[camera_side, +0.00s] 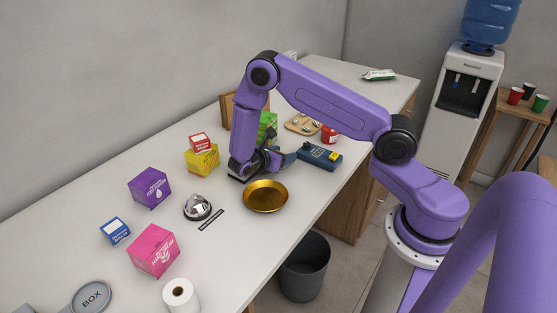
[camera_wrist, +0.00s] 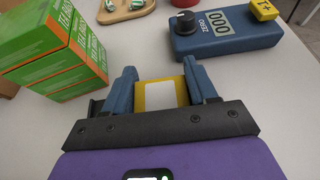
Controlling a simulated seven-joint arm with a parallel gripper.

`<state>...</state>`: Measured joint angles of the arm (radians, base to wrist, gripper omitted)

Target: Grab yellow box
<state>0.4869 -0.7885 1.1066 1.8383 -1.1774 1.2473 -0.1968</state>
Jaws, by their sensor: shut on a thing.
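My gripper (camera_side: 274,161) is low over the counter, beyond the gold dish in the side view. In the wrist view, the blue fingers of my gripper (camera_wrist: 161,80) are shut on a small yellow box with a white face (camera_wrist: 161,95). Its lower part is hidden by the gripper body, and I cannot make it out in the side view. Another yellow box (camera_side: 203,162) stands to the left of my gripper, apart from it, with a small red and white box (camera_side: 200,142) on top.
Green boxes (camera_wrist: 58,45) stand close on the left in the wrist view. A blue meter (camera_side: 320,157) lies to the right. A gold dish (camera_side: 265,197), a silver bell (camera_side: 197,207), a purple box (camera_side: 150,187) and a pink box (camera_side: 153,250) are nearer the front.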

